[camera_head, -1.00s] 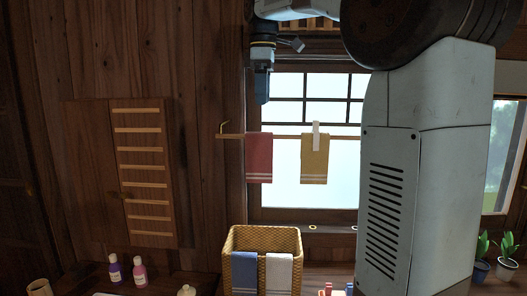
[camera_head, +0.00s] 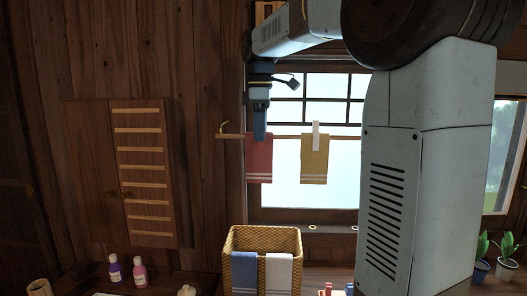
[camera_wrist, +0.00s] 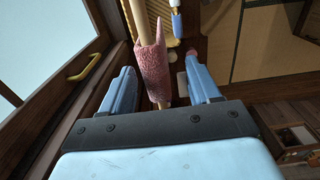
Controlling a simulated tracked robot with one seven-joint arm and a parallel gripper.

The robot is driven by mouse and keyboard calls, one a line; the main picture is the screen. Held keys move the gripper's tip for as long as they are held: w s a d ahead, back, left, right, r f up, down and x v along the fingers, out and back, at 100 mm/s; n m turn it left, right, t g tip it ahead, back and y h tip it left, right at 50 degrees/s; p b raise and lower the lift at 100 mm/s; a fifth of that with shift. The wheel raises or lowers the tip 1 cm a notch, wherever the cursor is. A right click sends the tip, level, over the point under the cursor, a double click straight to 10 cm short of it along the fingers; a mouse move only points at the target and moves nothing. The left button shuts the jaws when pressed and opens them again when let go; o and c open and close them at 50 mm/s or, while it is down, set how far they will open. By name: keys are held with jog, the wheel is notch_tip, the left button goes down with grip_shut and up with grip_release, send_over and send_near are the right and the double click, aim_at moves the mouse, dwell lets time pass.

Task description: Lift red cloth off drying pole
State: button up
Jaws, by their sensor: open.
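The red cloth (camera_head: 259,162) hangs folded over the wooden drying pole (camera_head: 290,136), left of a yellow cloth (camera_head: 314,160) held by a white clip (camera_head: 316,135). My gripper (camera_head: 260,125) points down at the top of the red cloth. In the wrist view my gripper (camera_wrist: 163,88) is open, with one blue finger on each side of the red cloth (camera_wrist: 152,72). The cloth lies between the fingers and a gap shows on both sides. In the head view the fingers overlap the cloth's top edge.
A wicker basket (camera_head: 262,240) with a blue cloth (camera_head: 244,274) and a white cloth (camera_head: 278,273) over its rim stands below the pole. The window (camera_head: 285,192) is behind the cloths. Bottles (camera_head: 139,271) stand at lower left.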

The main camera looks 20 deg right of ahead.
aim_at(259, 158)
jog(key=f, duration=0.4)
jog(key=shift+w+a, duration=0.1)
jog(key=shift+w, duration=0.1)
jog(key=c, duration=1)
